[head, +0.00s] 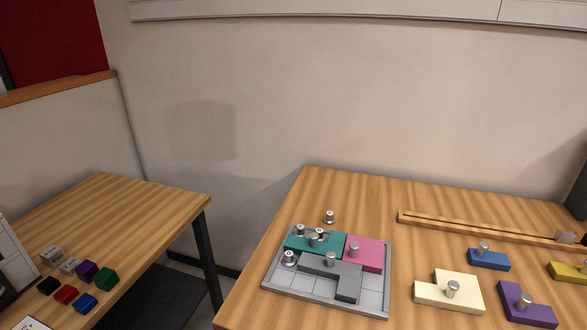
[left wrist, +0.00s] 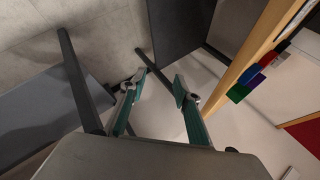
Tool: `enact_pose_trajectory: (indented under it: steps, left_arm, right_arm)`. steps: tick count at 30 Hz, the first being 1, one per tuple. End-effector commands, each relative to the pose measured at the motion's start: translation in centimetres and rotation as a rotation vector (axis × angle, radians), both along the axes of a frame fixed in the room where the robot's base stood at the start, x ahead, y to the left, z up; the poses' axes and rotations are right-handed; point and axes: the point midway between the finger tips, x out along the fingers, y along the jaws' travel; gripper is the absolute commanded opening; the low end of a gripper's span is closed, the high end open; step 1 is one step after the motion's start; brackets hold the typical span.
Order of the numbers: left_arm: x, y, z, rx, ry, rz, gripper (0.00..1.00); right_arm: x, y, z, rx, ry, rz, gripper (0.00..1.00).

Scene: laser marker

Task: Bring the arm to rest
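My left gripper (left wrist: 157,90) shows in the left wrist view, with its two fingers spread apart and nothing between them. Beyond the fingers are the floor and dark table parts, so the gripper is clear of the objects. Neither gripper shows in the head view. My right gripper is in no frame.
In the head view, a grey tray (head: 284,300) with teal, pink and grey knobbed blocks stands on the right wooden table (head: 340,190). Cream (head: 472,289), blue (head: 490,261) and purple (head: 527,312) blocks lie beside it. Coloured cubes (head: 105,278) sit on the left table.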

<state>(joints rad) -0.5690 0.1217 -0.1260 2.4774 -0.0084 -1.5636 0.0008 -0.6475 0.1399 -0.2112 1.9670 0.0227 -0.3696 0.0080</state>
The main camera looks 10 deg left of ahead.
Motion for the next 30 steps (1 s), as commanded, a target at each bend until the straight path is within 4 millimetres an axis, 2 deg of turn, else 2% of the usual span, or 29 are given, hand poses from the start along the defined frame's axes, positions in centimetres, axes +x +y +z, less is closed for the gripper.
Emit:
enact_pose_trajectory:
  steps: [1, 6, 14, 24, 30]
  left_arm:
    - [-1.3, 0.5, -0.6, 0.007, 0.036, 0.01, 0.32]
    - [0.2, -2.0, -2.8, -0.082, -0.013, -0.024, 0.32]
    - [1.4, -6.0, -6.3, -0.238, -0.082, -0.063, 0.32]
    - [1.4, -13.6, -12.3, -0.589, -0.233, -0.079, 0.32]
    - [0.9, -15.7, -13.5, -0.722, -0.301, -0.062, 0.32]
  right_arm:
    - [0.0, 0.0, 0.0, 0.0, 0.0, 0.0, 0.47]
    - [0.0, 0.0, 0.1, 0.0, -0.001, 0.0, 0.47]
    - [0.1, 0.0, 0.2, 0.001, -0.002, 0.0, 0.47]
    - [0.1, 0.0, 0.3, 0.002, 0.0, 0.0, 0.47]
    - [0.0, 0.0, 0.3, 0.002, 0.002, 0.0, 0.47]
